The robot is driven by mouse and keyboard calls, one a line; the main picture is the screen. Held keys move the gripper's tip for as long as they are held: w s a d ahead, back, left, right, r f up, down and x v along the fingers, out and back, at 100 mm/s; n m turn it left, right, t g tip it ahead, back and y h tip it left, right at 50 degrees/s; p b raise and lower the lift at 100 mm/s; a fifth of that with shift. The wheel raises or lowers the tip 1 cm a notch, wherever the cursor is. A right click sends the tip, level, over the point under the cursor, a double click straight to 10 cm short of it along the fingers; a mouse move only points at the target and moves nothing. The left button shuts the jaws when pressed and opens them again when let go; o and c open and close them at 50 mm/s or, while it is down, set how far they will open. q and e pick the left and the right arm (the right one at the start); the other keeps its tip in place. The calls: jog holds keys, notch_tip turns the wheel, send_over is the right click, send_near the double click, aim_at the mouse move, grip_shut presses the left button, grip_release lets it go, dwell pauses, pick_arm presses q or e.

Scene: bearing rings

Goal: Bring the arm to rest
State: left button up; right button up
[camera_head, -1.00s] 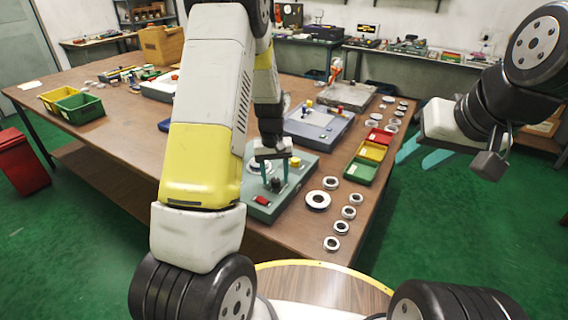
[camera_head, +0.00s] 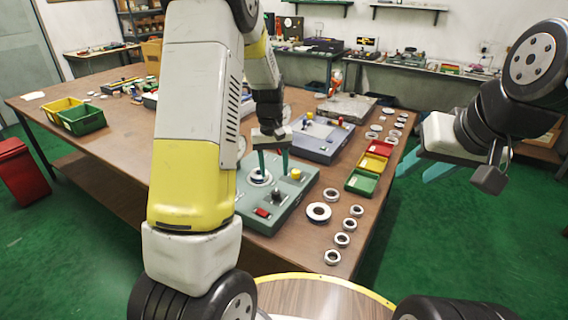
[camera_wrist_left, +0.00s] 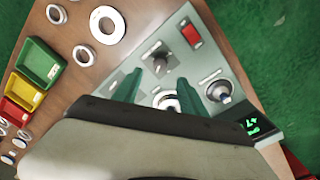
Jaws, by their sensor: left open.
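My left gripper (camera_head: 273,170) is open and empty. Its teal fingers are spread and point down over the grey-green device (camera_head: 270,223) on the table. A bearing ring (camera_head: 260,177) sits on that device close to the fingers. In the left wrist view, the ring (camera_wrist_left: 166,101) shows between the two fingers (camera_wrist_left: 159,90), partly hidden by the wrist. My right gripper (camera_head: 424,168) hangs right of the table over the floor, its teal fingers apart with nothing between them.
The device carries a yellow knob (camera_head: 296,174), a black knob (camera_head: 277,195) and a red switch (camera_head: 262,212). Several loose rings, one large (camera_head: 318,212), lie right of it. Red, yellow and green bins (camera_head: 361,183) stand behind them. A second grey device (camera_head: 322,139) is further back.

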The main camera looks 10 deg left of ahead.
pick_arm(q)
jog(key=s+d+r+m+t+h, duration=0.1)
jog(key=s+r+t, duration=0.1)
jog(key=s+r, duration=0.5)
jog(key=s+d+r+m+t+h, duration=0.1)
jog(key=s+r, duration=0.3)
jog(key=r, duration=0.4)
jog(key=s+r+m+t, duration=0.1)
jog(key=s+r+t, duration=0.2)
jog(key=s, duration=1)
notch_tip(320, 180, up, 2)
jog(key=shift+s+d+r+m, duration=0.15)
jog(key=shift+d+r+m, duration=0.05)
jog(key=shift+d+m, duration=0.2)
